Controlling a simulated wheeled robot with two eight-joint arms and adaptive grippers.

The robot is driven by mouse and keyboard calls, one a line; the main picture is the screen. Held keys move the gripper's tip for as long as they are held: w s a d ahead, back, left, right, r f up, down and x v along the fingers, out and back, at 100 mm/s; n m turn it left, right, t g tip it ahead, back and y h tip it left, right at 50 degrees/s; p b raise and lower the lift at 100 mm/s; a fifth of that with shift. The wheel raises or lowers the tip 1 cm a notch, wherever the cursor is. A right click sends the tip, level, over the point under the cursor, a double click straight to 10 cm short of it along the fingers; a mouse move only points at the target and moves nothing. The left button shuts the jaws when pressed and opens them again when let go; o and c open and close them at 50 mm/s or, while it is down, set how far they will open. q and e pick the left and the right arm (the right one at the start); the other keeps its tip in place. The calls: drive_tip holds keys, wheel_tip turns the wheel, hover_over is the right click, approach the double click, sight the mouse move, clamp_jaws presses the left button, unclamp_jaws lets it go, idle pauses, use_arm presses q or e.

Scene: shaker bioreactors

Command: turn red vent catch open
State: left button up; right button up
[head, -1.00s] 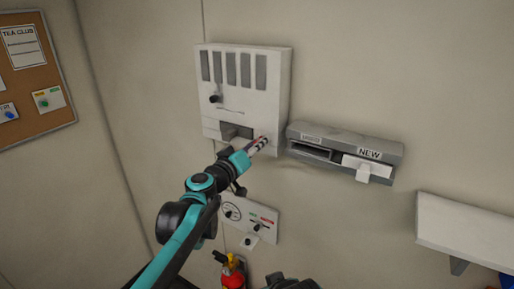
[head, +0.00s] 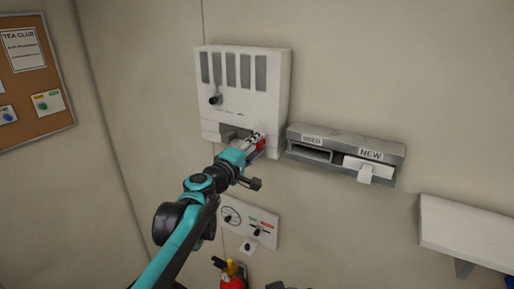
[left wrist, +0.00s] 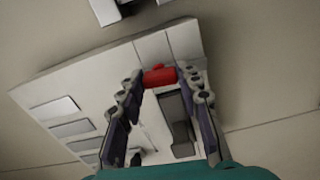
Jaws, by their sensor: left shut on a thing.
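The red vent catch (left wrist: 160,76) is a small red bar at the lower right corner of the white wall unit (head: 244,85). It also shows as a red patch in the head view (head: 261,146), partly hidden by the fingers. My left gripper (head: 257,142) is at the catch and shut on it. In the left wrist view its two fingers (left wrist: 165,82) stand on either side of the red bar.
A grey wall box with USED and NEW slots (head: 345,151) is close to the right of my left gripper. Below are a gauge panel (head: 249,222) and a red fire extinguisher (head: 231,275). A white shelf (head: 467,229) is at the right.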

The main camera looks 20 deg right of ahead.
use_arm(q)
drive_tip(key=shift+n, duration=0.6)
drive_tip(key=o, duration=1.2)
drive_tip(key=shift+c, duration=0.2)
drive_tip(key=v, duration=1.2)
drive_tip(key=shift+a+f, duration=0.1)
drive_tip(key=shift+f, duration=0.05)
